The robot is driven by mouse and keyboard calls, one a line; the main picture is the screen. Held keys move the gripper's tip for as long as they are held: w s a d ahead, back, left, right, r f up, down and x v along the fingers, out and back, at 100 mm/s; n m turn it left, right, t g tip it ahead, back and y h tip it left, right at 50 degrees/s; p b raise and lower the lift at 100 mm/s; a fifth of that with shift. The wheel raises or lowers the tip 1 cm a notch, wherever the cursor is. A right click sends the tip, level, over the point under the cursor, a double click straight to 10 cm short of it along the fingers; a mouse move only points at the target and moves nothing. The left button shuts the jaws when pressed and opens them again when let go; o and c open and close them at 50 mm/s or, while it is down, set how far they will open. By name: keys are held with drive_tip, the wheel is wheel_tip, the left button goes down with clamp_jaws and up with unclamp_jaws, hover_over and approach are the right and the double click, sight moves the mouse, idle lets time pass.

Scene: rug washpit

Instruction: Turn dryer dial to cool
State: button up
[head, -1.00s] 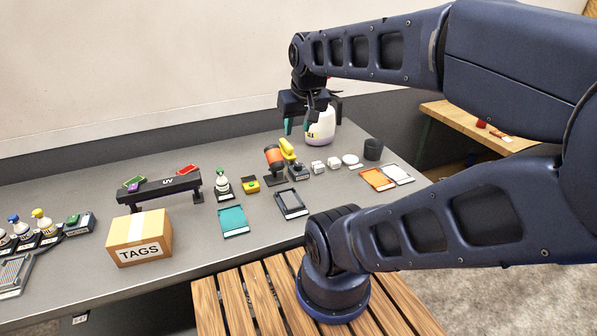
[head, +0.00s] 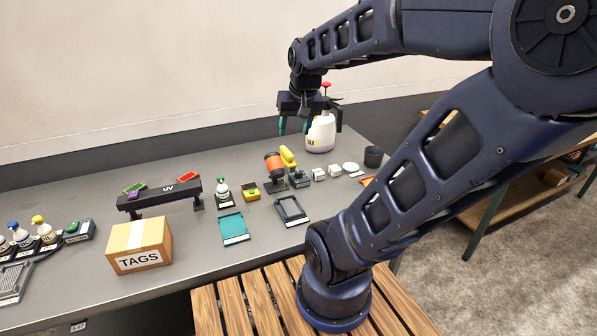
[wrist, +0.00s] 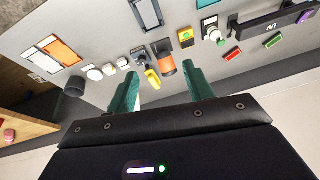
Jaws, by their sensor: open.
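The dryer (head: 273,163) has an orange barrel and a yellow handle, and stands on a dark base at the back middle of the grey table. It also shows in the wrist view (wrist: 164,66), just beyond my fingertips. A small dark labelled block (head: 299,176) sits right beside it. I cannot make out a dial or its setting at this size. My gripper (head: 296,126) points down above and behind the dryer, open and empty, apart from it. In the wrist view, its two green fingers (wrist: 163,86) are spread wide.
A white spray bottle (head: 321,135) stands close to the right of my gripper. A yellow box (head: 249,192), white blocks (head: 319,174) and a dark cup (head: 373,156) are near the dryer. The UV bar (head: 160,192) and TAGS box (head: 139,246) stand left.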

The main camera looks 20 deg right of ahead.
drive_tip(key=w+d+f+m+g, duration=0.1)
drive_tip(key=w+d+f+m, duration=0.1)
drive_tip(key=w+f, duration=0.35)
drive_tip(key=w+d+f+m+g, duration=0.1)
drive_tip(key=w+d+f+m, duration=0.15)
drive_tip(key=w, duration=0.55)
drive_tip(key=m+g, duration=0.2)
drive_tip(key=m, duration=0.1)
hover_over(298, 172)
wheel_tip(298, 172, down, 12)
drive_tip(key=shift+h, duration=0.3)
wheel_tip(298, 172, down, 11)
drive_tip(key=shift+d+r, duration=0.1)
drive_tip(key=shift+d, duration=0.05)
drive_tip(key=c, duration=1)
